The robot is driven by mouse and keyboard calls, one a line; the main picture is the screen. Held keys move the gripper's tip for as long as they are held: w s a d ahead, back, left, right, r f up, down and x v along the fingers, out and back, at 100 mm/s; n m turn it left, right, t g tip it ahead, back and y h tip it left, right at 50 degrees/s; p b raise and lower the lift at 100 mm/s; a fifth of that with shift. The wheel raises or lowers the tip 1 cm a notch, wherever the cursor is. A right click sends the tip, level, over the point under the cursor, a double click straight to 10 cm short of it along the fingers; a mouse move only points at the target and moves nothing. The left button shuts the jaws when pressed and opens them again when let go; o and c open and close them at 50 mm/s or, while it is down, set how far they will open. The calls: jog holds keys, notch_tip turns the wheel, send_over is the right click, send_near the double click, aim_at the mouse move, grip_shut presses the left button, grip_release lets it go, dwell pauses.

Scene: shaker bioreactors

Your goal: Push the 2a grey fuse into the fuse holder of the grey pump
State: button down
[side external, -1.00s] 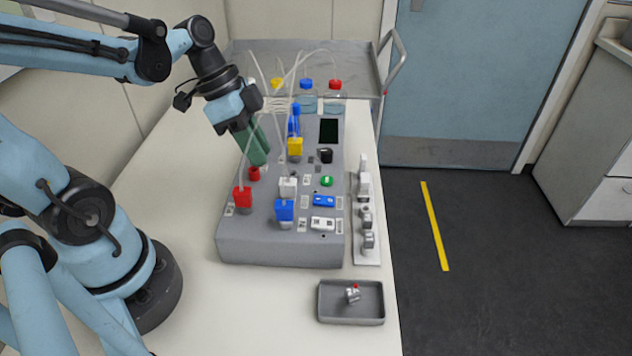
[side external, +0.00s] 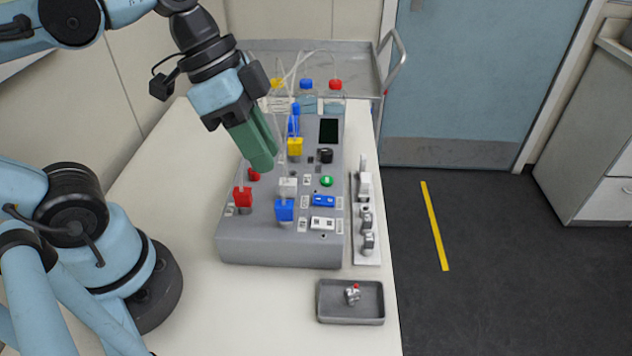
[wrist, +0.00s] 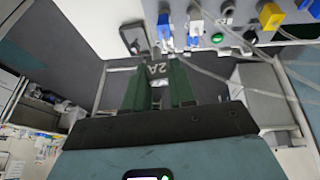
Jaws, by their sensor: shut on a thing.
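My gripper (side external: 262,158) is above the left side of the grey bioreactor box (side external: 240,252) in the side view, apart from it. In the wrist view the green fingers (wrist: 160,86) are shut on a grey fuse marked 2A (wrist: 157,70). The fingers hide the fuse in the side view. The grey-white pump (side external: 288,186) stands on the box between a red and a blue pump, right of and below my fingertips in the picture. It also shows near the top of the wrist view (wrist: 195,22). I cannot make out its fuse holder.
The red pump (side external: 242,196), blue pump (side external: 284,209) and yellow pump (side external: 295,146) stand close by. Thin tubes rise around the gripper. A grey tray (side external: 326,313) with a small metal part lies in front, and a white rack (side external: 360,258) stands right of the box.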

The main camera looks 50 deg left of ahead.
jog(key=shift+t, duration=0.8)
jog(key=w+a+f, duration=0.1)
jog(key=a, duration=0.2)
jog(key=w+a+f, duration=0.1)
jog(key=w+a, duration=0.1)
jog(key=a, duration=0.1)
jog(key=w+a+f, duration=0.1)
jog(key=a+f, duration=0.1)
jog(key=a, duration=0.2)
jog(key=shift+w+f, duration=0.1)
jog(key=shift+w, duration=0.15)
send_over(270, 178)
jog(key=s+a, duration=0.2)
jog(key=shift+w+d+f, duration=0.1)
jog(key=shift+d+f, duration=0.05)
jog(key=shift+f, duration=0.9)
jog(key=shift+w+d+f, duration=0.1)
jog(key=shift+f, duration=0.95)
jog(key=shift+f, duration=1.35)
jog(key=c, duration=0.9)
grip_release()
jog(key=shift+o, duration=0.2)
jog(key=shift+r, duration=0.15)
